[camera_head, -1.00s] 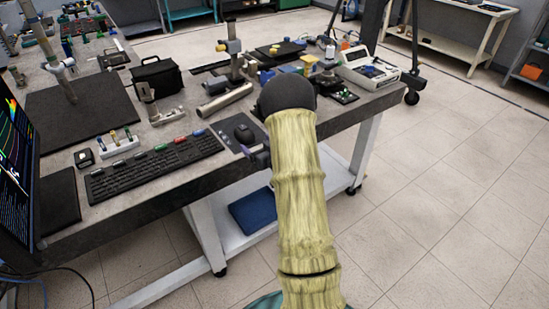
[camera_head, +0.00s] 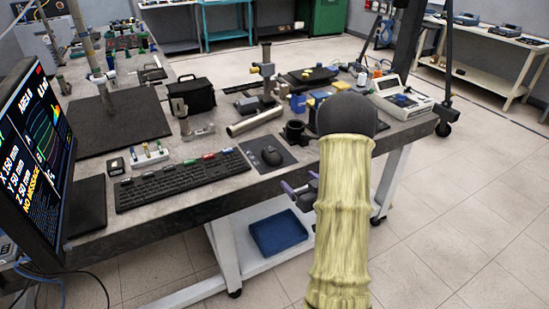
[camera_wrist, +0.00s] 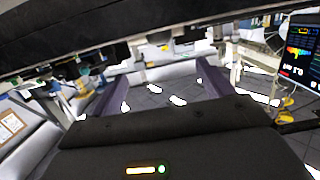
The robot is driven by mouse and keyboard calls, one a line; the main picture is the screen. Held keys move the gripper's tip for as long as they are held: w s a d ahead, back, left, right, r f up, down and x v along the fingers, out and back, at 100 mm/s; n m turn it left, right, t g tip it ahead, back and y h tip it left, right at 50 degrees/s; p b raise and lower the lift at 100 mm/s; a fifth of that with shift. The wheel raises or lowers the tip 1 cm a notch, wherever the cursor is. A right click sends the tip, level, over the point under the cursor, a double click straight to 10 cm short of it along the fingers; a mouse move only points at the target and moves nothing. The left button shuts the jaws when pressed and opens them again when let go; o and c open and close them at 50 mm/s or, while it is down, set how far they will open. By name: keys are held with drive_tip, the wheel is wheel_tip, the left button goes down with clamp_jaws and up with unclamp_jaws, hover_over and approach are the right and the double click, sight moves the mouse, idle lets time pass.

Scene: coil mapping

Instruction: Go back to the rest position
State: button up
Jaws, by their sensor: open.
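My gripper (camera_head: 301,193) shows beside the front edge of the workbench (camera_head: 170,222), left of my yellow-sleeved arm. Its two purple fingers are spread apart. In the wrist view my gripper (camera_wrist: 160,88) has one finger on each side, with a wide empty gap between them. It holds nothing. My forearm hides part of the bench's right end in the head view.
On the bench are a keyboard (camera_head: 183,179), a mouse (camera_head: 271,156), a metal tube (camera_head: 254,121) and a white instrument (camera_head: 402,98). A monitor (camera_head: 35,160) stands at left. A blue item (camera_head: 277,233) lies on the lower shelf. The floor (camera_head: 465,200) at right is clear.

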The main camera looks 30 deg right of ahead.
drive_tip(key=s+a+r+g, duration=0.1)
drive_tip(key=s+a+g, duration=0.65)
drive_tip(key=a, duration=0.35)
drive_tip(key=s+a+r+g, duration=0.2)
drive_tip(key=s+a+g, duration=0.4)
drive_tip(key=s+a, duration=0.35)
drive_tip(key=w+p+v, duration=0.2)
drive_tip(key=p+v, duration=0.6)
drive_tip(key=w+r+p+v, duration=0.1)
drive_tip(key=p+v, duration=0.7)
drive_tip(key=p, duration=0.1)
drive_tip(key=shift+w+a+h, duration=0.3)
drive_tip(key=shift+w+a, duration=0.15)
drive_tip(key=shift+a, duration=0.35)
